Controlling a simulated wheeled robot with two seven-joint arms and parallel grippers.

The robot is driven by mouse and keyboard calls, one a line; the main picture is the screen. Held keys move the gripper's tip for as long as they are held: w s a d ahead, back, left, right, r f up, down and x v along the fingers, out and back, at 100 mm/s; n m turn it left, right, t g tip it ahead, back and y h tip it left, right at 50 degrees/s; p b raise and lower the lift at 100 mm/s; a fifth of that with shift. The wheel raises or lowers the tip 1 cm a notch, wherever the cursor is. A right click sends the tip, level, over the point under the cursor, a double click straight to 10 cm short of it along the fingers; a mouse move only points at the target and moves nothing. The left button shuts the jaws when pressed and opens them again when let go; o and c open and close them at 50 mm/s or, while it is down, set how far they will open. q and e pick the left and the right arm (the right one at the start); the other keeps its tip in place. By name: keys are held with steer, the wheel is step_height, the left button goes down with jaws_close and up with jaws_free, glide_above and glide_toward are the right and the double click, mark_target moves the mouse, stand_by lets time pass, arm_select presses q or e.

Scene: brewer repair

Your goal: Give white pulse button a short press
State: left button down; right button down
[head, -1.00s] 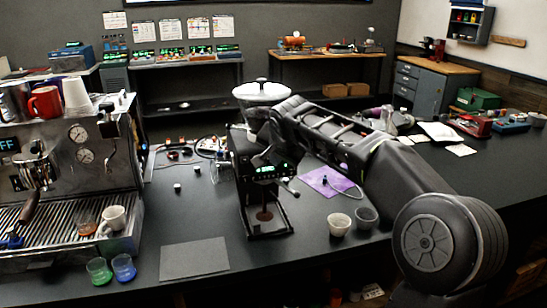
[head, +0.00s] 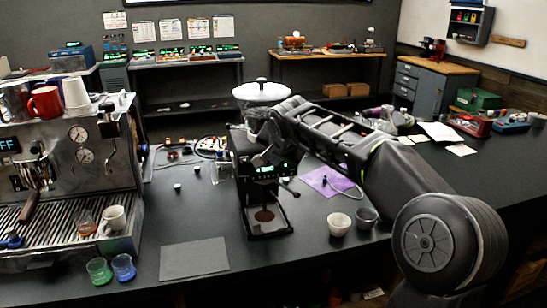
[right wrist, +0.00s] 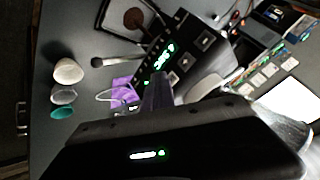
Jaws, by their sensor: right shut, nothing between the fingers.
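The black grinder (head: 243,175) stands on the dark counter with a clear hopper and white lid (head: 262,90) on top. Its front has a green-lit display; in the right wrist view the grinder panel (right wrist: 160,68) shows green digits and pale square-framed buttons (right wrist: 206,40). I cannot tell which of these is the white pulse button. My right gripper (head: 262,158) is shut and empty, close in front of the panel and covering part of it. In the right wrist view its fingers (right wrist: 158,90) point at the panel; contact is unclear. My left gripper is not in view.
Two small cups (head: 339,224) stand right of the grinder, near a purple cloth (head: 331,181). A grey mat (head: 194,259) and an espresso machine (head: 110,170) are at the left. Green and blue glasses (head: 123,267) stand at the front edge. Counter between mat and grinder is clear.

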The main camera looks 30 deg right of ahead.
steer(key=shift+s+a+b, duration=0.25)
steer(key=shift+s+b, duration=0.5)
steer(key=s+b, duration=0.1)
steer(key=s+a+b, duration=0.1)
steer(key=s, duration=0.1)
steer(key=s+b, duration=0.1)
steer(key=shift+s+a, duration=0.35)
stand_by(0.6)
